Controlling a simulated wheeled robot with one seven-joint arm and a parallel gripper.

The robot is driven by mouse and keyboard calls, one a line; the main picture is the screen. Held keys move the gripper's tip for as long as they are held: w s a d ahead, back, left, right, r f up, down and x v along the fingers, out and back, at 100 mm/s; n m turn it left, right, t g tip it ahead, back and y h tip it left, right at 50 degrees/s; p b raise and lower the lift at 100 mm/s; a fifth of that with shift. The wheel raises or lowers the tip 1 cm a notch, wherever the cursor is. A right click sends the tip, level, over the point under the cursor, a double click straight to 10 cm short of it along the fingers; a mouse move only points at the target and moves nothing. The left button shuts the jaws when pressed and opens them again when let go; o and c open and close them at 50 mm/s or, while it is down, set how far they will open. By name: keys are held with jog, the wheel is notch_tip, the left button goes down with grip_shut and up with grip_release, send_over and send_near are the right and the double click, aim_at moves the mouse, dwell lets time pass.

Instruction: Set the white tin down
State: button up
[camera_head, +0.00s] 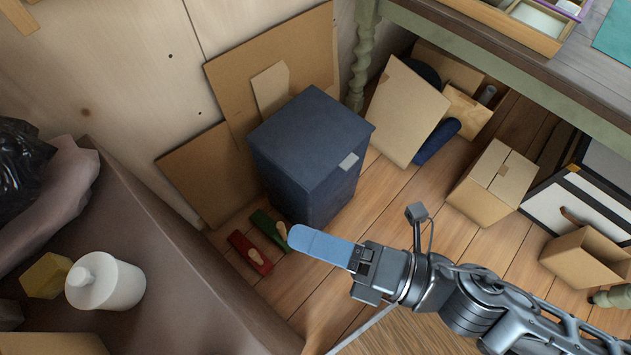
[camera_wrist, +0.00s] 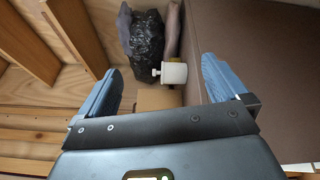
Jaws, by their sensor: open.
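The white tin (camera_head: 106,283) stands upright on a brown surface (camera_head: 190,255) at the lower left in the head view. It has a knob on its lid. In the wrist view the white tin (camera_wrist: 172,72) shows small and farther off, between and beyond the fingers. My gripper (camera_head: 318,246) is at the lower middle of the head view, well to the right of the tin and clear of that surface. In the wrist view my gripper (camera_wrist: 160,85) has its two blue fingers wide apart, with nothing between them. The tin is not touched by the gripper.
A yellow block (camera_head: 46,275) sits just left of the tin. A black plastic bag (camera_head: 20,165) lies behind it. A dark blue cabinet (camera_head: 310,150) stands mid-floor, with cardboard boxes (camera_head: 493,183) to the right. The brown surface is bare to the right of the tin.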

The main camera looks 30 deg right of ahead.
jog(key=s+d+r+m+h, duration=0.2)
jog(key=s+d+m+h, duration=0.3)
jog(key=m, duration=0.8)
jog(key=s+d+r+m+h, duration=0.2)
jog(key=s+d+m+h, duration=0.3)
jog(key=m, duration=0.9)
jog(key=s+d, duration=0.2)
jog(key=s, duration=0.1)
jog(key=shift+d+r+m, duration=0.2)
jog(key=shift+r+m, duration=0.1)
jog(key=shift+r, duration=0.1)
